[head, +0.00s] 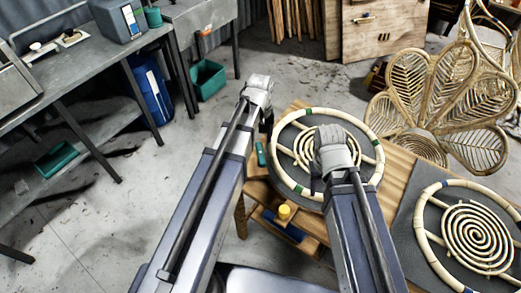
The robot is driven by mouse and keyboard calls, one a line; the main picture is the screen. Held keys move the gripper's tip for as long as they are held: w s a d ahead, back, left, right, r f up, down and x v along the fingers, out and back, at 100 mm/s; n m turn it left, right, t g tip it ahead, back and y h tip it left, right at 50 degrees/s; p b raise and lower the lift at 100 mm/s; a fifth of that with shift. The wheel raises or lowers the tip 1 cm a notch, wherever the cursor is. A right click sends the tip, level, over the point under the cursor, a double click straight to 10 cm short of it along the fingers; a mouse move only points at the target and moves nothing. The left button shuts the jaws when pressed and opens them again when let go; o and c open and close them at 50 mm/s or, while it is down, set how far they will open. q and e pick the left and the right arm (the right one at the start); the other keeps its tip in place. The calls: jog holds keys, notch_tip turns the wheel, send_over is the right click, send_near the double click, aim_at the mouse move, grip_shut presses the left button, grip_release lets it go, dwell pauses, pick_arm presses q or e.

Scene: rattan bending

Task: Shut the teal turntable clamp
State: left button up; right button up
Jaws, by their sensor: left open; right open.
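The teal clamp (260,154) is a small teal piece at the left edge of the turntable (286,140), a dark grey disc on the wooden table. It is too small to tell whether the clamp is open or shut. A pale rattan ring (373,120) with green bindings and an inner spiral lies on the turntable. My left gripper (268,122) is open, pointing down just above and beyond the teal clamp, apart from it as far as I can see. My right gripper (317,184) is open over the front part of the ring; its wrist hides part of the spiral.
A second rattan ring (424,240) with a spiral lies on a grey mat (405,217) at right. A rattan petal chair back (440,85) stands behind.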

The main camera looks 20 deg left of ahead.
aim_at(261, 152)
pick_arm(q)
notch_tip(261, 152, down, 7)
jog(key=b, duration=0.6)
jog(key=shift+b, duration=0.3)
grip_shut()
